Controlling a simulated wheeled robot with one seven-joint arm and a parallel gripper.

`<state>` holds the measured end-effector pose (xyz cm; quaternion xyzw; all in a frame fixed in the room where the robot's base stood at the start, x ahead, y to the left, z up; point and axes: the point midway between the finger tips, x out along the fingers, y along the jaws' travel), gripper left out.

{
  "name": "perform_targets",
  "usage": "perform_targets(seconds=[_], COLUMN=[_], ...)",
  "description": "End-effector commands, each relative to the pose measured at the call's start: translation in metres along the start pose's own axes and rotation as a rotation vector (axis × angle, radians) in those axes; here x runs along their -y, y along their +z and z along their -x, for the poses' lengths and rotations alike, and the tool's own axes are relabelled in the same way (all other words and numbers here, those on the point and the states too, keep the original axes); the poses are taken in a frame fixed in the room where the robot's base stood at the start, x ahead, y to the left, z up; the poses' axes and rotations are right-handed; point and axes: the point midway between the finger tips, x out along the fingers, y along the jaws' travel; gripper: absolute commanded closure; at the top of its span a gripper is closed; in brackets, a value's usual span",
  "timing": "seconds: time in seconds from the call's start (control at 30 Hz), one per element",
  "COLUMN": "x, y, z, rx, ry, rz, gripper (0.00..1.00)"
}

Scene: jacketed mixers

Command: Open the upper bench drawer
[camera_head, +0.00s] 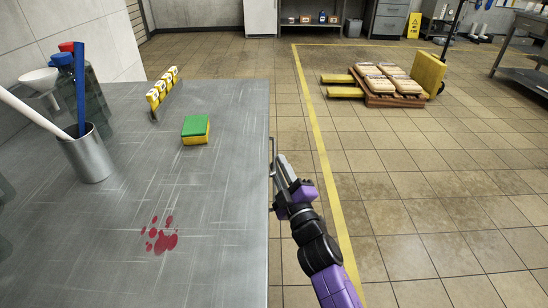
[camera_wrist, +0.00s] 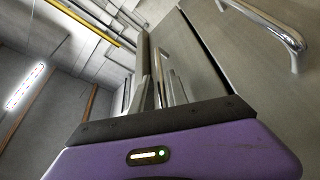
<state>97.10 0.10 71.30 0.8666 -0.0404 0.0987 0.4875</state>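The grey metal bench (camera_head: 215,240) fills the left of the head view. The drawer fronts lie on its right side and hardly show there. A metal handle (camera_head: 272,150) stands out from that side. My gripper (camera_head: 281,164) is beside this handle and hides part of it. In the wrist view a drawer front (camera_wrist: 188,55) shows with a shiny bar handle (camera_wrist: 163,58) close ahead of my fingers (camera_wrist: 160,92). The fingers look apart, with the bar near the gap; contact cannot be told. A second handle (camera_wrist: 275,28) is on the neighbouring panel, across a dark seam.
On the bench are a green and yellow sponge (camera_head: 195,130), yellow numbered markers (camera_head: 162,88), a metal cup (camera_head: 87,155) with tools, bottles (camera_head: 90,88) and a red stain (camera_head: 160,238). A pallet with sacks (camera_head: 388,82) stands at the back. The floor right of the bench is clear.

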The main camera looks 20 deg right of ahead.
Motion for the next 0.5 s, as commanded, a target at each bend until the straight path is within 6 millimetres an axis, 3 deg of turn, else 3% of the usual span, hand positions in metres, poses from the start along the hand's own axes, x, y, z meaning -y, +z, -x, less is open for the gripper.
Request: perform_targets(seconds=[0.2,0.5], x=[0.001,0.001], y=[0.001,0.000], z=[-0.030,-0.041], rx=[0.000,0.000], ry=[0.000,-0.001], rz=[-0.002,-0.002], gripper=[0.80,0.80])
